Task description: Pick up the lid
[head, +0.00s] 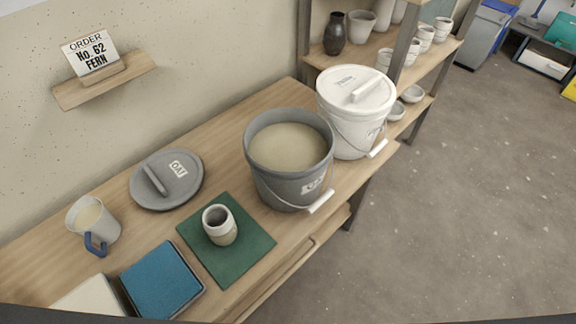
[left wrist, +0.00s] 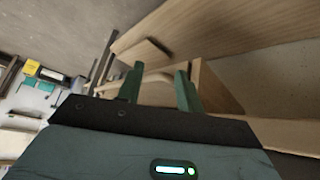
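A round grey lid (head: 167,180) with a bar handle and a label that seems to read OAT lies flat on the wooden table, left of an open grey bucket (head: 290,160). The grey bucket holds pale beige glaze and has a wire bail with a white grip. A white lid (head: 356,90) with a bar handle sits on a white bucket (head: 352,130) behind it. My left gripper (left wrist: 158,80) shows in the left wrist view, its two green fingers apart with nothing held between them. Neither gripper shows in the head view.
On the table (head: 215,145) are a small cup (head: 220,225) on a green mat (head: 240,262), a jug (head: 93,220) with a blue handle and a blue book (head: 162,280). Pottery shelves stand behind.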

